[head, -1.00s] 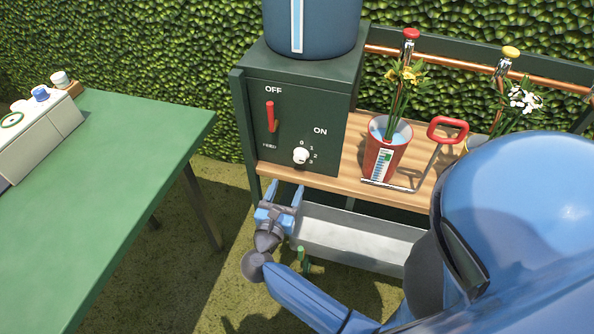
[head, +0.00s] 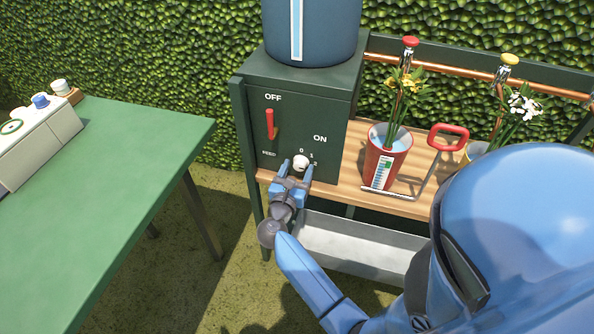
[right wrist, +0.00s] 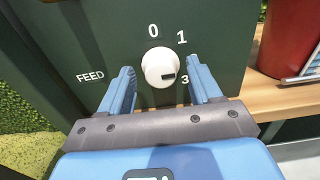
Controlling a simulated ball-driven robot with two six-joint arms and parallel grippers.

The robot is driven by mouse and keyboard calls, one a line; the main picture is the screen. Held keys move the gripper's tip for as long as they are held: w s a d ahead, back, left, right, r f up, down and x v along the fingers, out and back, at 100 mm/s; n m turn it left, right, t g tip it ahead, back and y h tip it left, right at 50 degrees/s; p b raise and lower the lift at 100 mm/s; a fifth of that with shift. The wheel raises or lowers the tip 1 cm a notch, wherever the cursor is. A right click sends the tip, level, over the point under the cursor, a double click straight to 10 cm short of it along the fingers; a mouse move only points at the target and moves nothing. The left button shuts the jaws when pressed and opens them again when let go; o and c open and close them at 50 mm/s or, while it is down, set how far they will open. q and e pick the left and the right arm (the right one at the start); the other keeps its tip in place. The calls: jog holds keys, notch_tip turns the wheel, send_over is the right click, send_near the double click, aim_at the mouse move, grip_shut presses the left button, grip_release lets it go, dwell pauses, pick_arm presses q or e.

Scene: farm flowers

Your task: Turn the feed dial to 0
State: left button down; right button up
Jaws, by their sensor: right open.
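The feed dial (head: 300,162) is a round white knob low on the front of the dark green box (head: 315,107). My right gripper (head: 293,170) is open just in front of the dial. In the right wrist view its blue fingers (right wrist: 163,83) stand left and right of the dial, apart from it. My left gripper is not in view.
A red lever (head: 270,124) sits above the dial between OFF and ON. A red pot (head: 386,160) with flowers and a red-handled metal rod (head: 448,130) stand on the wooden shelf to the right. A metal trough (head: 350,246) lies below. A green table (head: 125,180) is at left.

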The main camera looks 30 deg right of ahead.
jog(key=shift+c, duration=0.3)
jog(key=c, duration=1)
jog(key=shift+o, duration=0.2)
jog(key=n+p, duration=0.2)
jog(key=p, duration=0.1)
jog(key=shift+r+n, duration=0.25)
jog(key=shift+n, duration=0.15)
jog(key=n+p, duration=0.4)
jog(key=n, duration=0.1)
jog(key=shift+w+f+p, duration=0.1)
jog(key=shift+p, duration=0.2)
jog(key=n+p, duration=0.3)
jog(key=n, duration=0.2)
jog(key=shift+a+f+n+p, duration=0.1)
jog(key=shift+n+p, duration=0.25)
jog(key=shift+n, duration=0.05)
jog(key=shift+f+n+p, duration=0.2)
jog(key=shift+n+p, duration=0.85)
jog(key=shift+n, duration=1.15)
